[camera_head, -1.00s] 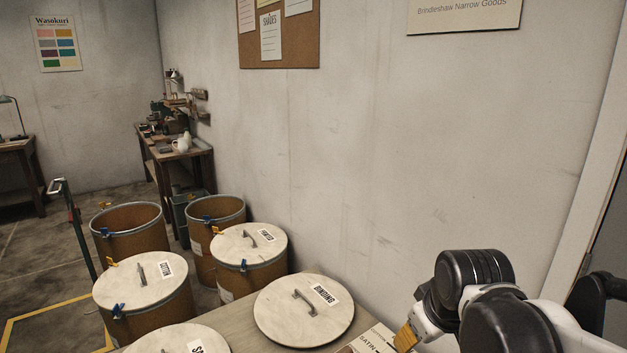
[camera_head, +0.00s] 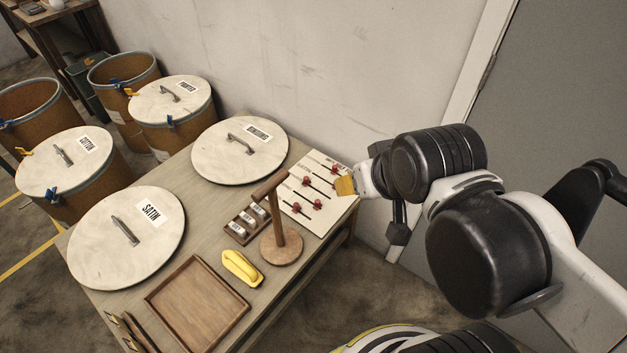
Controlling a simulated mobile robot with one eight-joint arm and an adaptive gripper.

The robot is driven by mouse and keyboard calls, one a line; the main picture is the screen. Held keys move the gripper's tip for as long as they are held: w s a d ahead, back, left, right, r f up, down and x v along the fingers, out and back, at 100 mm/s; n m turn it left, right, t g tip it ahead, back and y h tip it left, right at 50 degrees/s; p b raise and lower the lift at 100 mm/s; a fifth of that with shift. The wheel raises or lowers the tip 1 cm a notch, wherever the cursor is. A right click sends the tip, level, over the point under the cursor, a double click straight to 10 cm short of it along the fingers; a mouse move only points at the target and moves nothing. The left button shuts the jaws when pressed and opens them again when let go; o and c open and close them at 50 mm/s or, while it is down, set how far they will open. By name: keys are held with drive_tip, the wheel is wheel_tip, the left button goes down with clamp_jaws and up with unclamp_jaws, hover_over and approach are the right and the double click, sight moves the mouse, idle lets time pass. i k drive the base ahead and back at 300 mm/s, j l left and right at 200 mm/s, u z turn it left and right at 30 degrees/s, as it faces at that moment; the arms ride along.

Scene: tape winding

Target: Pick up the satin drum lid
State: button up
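The satin drum lid (camera_head: 104,262) is a pale round disc with a grey bar handle (camera_head: 125,230) and a white label reading SATIN. It lies flat on the left part of the wooden table (camera_head: 215,215). My gripper (camera_head: 345,186) is at the table's far right end, over the edge of a white board, well away from the satin lid. Only its yellowish tip shows clearly; the arm hides the rest, so I cannot tell whether it is open or shut.
Another lid (camera_head: 210,157) lies at the table's back. A wooden stand (camera_head: 281,240), a yellow object (camera_head: 241,268), an empty tray (camera_head: 175,305) and a white board with red knobs (camera_head: 310,215) occupy the table. Lidded drums (camera_head: 75,200) and open drums (camera_head: 40,110) stand to the left.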

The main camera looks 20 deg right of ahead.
sight(125, 230)
drive_tip(key=u, duration=1.45)
drive_tip(key=i+l, duration=0.15)
drive_tip(key=i, duration=0.4)
drive_tip(key=i+l+u, duration=0.1)
drive_tip(key=i, duration=0.4)
